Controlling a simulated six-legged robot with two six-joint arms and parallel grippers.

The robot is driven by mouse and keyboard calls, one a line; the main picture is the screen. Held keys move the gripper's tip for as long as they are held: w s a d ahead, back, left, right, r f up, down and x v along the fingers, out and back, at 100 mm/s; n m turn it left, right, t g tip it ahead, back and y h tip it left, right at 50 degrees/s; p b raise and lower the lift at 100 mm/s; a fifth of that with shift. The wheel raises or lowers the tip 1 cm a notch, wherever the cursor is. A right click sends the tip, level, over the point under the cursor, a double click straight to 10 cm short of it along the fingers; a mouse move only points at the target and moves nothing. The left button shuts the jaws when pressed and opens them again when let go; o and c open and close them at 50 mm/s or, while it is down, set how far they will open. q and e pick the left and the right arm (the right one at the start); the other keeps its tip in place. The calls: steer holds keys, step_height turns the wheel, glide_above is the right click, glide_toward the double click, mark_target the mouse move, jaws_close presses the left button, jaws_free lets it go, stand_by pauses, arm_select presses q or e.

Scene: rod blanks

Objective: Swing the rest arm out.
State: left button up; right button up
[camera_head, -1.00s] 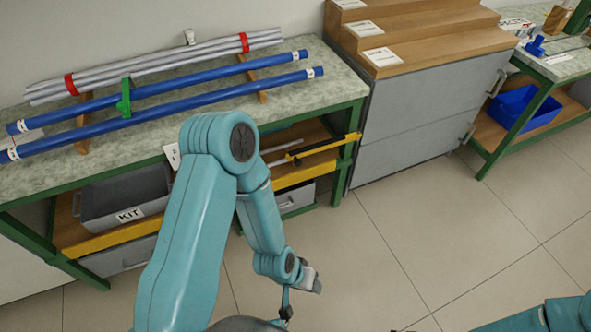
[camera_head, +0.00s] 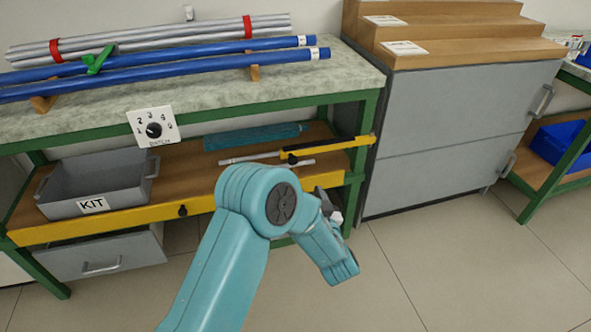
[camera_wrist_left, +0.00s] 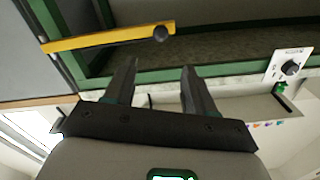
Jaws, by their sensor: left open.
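The rest arm (camera_head: 335,147) is a slim yellow bar at the right end of the bench, below the worktop. My right gripper is out of view.
Blue rods (camera_head: 180,70) and grey rods (camera_head: 150,38) lie on the worktop (camera_head: 230,92). A dial plate (camera_head: 153,127) hangs at its front edge. A grey KIT bin (camera_head: 95,182) and a teal roll (camera_head: 252,136) are on the lower shelf. A grey cabinet (camera_head: 455,130) stands right; open floor is in front.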

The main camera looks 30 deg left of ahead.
mark_target(294, 162)
arm_select(q)
steer(key=b+x, duration=0.1)
steer(key=x, duration=0.5)
steer(key=b+x, duration=0.1)
steer(key=x, duration=0.5)
steer(key=shift+a+f+b, duration=0.15)
steer(key=shift+f+b, duration=0.05)
steer(key=shift+b, duration=0.2)
steer(key=shift+w+a, duration=0.25)
steer(key=shift+w, duration=0.1)
jaws_close()
